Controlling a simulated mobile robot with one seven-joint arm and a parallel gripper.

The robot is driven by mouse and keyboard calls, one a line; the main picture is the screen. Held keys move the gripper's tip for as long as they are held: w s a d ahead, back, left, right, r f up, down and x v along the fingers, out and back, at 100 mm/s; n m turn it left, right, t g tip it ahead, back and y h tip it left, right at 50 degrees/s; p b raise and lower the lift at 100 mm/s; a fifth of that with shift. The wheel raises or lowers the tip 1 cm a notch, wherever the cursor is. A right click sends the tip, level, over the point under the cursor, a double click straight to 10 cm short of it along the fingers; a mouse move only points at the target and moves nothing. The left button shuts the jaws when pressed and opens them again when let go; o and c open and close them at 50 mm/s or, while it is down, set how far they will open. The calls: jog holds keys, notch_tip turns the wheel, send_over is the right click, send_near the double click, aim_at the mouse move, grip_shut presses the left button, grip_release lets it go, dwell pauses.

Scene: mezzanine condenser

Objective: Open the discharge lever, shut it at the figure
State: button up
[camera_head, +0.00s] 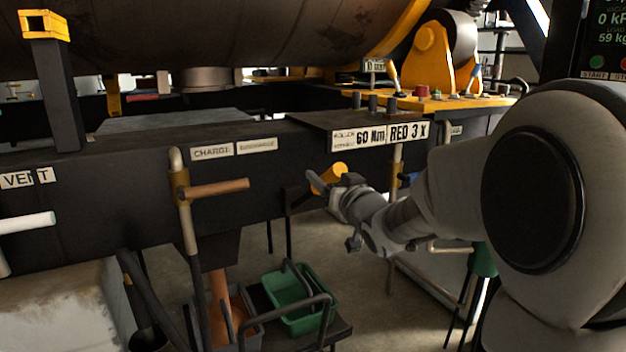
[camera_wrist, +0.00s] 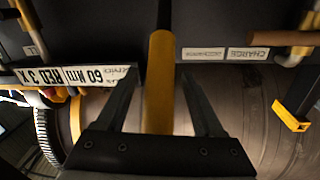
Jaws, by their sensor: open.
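A lever with a yellow grip (camera_head: 325,178) sticks out from the dark beam, right of the CHARGE label; I take it for the discharge lever. My gripper (camera_head: 338,192) is at this grip, partly covering it. In the wrist view, the yellow grip (camera_wrist: 160,85) lies between the two open fingers of my gripper (camera_wrist: 159,72), with a gap on both sides. The dark screen (camera_head: 608,30) at the top right reads 0 kPa and a load of 59 kg; its edge is cut off.
A brown-handled lever (camera_head: 215,188) on a pipe and a white-handled lever (camera_head: 28,222) near the VENT label stand to the left. A green crate (camera_head: 283,283) is low in front. The large drum (camera_head: 200,35) hangs above the beam.

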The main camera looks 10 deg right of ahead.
grip_shut()
dwell(1.4)
